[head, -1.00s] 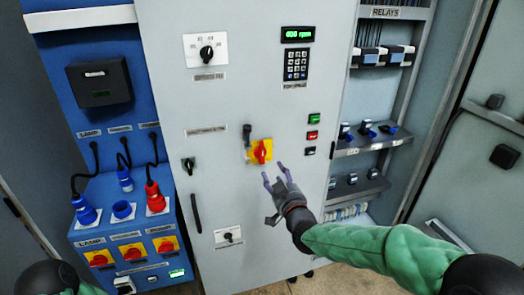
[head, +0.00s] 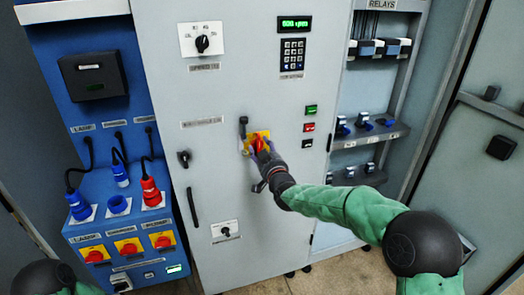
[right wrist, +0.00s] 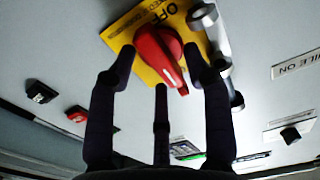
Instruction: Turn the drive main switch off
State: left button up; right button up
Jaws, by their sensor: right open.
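The drive main switch is a red rotary handle (right wrist: 160,55) on a yellow plate (right wrist: 135,28) marked OFF, on the grey cabinet door. In the head view the yellow plate (head: 250,139) shows partly behind my right gripper (head: 262,156). My right gripper also shows in the right wrist view (right wrist: 158,85). It is open, with its fingers on either side of the red handle and a third finger below it. I cannot tell whether the fingers touch the handle. My left gripper is not in view.
A metal hasp-like part (right wrist: 215,45) sits beside the plate. Green (head: 310,110) and red (head: 309,127) push buttons are on the door to the right. A blue panel (head: 105,205) with plugs and red-yellow switches stands at the left. A relay rack (head: 400,130) is at the right.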

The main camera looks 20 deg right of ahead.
grip_shut()
jog(key=shift+n, duration=0.4)
jog(key=n+p, duration=0.1)
jog(key=n, duration=0.3)
jog(key=shift+a+r, duration=0.1)
jog(key=shift+a, duration=0.05)
jog(key=n+p, duration=0.1)
jog(key=n, duration=0.3)
jog(key=shift+a, duration=0.15)
jog(key=n+p, duration=0.1)
jog(key=n, duration=0.4)
jog(key=shift+a, duration=0.2)
jog(key=shift+a+n+p, duration=0.1)
jog(key=shift+n+p, duration=0.65)
jog(key=shift+n, duration=1.25)
jog(key=shift+f, duration=0.2)
